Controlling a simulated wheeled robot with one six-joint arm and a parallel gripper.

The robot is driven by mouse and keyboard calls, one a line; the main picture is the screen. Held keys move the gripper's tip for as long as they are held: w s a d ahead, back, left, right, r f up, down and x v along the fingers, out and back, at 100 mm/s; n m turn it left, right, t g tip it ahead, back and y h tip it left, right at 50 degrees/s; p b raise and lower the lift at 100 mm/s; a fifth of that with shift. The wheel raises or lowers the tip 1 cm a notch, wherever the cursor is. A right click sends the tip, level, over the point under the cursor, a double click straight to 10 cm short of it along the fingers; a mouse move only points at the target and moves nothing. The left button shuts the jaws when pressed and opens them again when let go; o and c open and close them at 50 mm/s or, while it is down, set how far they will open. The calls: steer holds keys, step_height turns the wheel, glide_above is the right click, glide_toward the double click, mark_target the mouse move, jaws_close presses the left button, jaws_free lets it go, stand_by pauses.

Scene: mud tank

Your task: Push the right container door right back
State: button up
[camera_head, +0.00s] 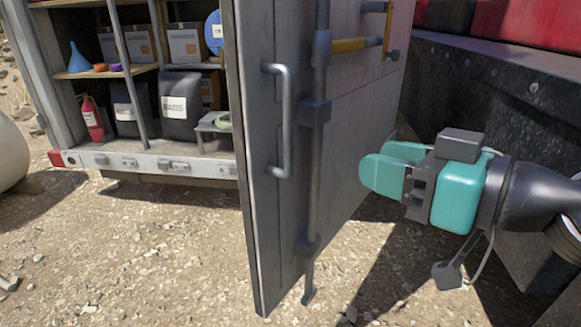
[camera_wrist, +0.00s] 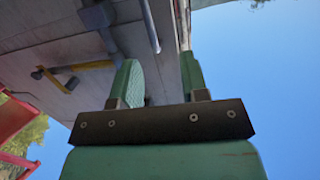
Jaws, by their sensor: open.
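The right container door (camera_head: 350,130) stands partly open in the head view, its edge turned toward me. A grey bar handle (camera_head: 284,120) is on its edge side, and a vertical locking rod (camera_head: 316,150) runs down its face. My gripper (camera_head: 375,170) is at the right of the door, teal fingers pointing left at the door's face. In the head view I cannot tell whether they touch it. In the wrist view the open fingers (camera_wrist: 160,80) are empty, with the door's face (camera_wrist: 50,30) above and left of them and its edge running up between them.
A dark metal wall (camera_head: 490,95) stands at the right, behind my arm. Gravel ground (camera_head: 140,250) in front is mostly clear.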

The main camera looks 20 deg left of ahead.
mark_target(291, 124)
steer(key=w+a+p, duration=0.2)
steer(key=w+a, duration=0.1)
steer(key=a, duration=0.2)
steer(key=w+a+t+p, duration=0.1)
steer(key=w+a+p, duration=0.1)
steer(key=a, duration=0.3)
steer(key=w+a+t+p, duration=0.1)
steer(key=w+a+p, duration=0.1)
steer(key=w+a, duration=0.2)
steer(key=shift+w+a+f+m+y+p, duration=0.15)
steer(key=shift+a+f+p, duration=0.05)
steer(key=shift+a, duration=0.25)
steer(key=shift+w+a+f+m+y+p, duration=0.1)
steer(key=shift+a+f+m+y+p, duration=0.1)
steer(key=shift+a, duration=0.25)
steer(key=shift+c, duration=0.2)
jaws_close()
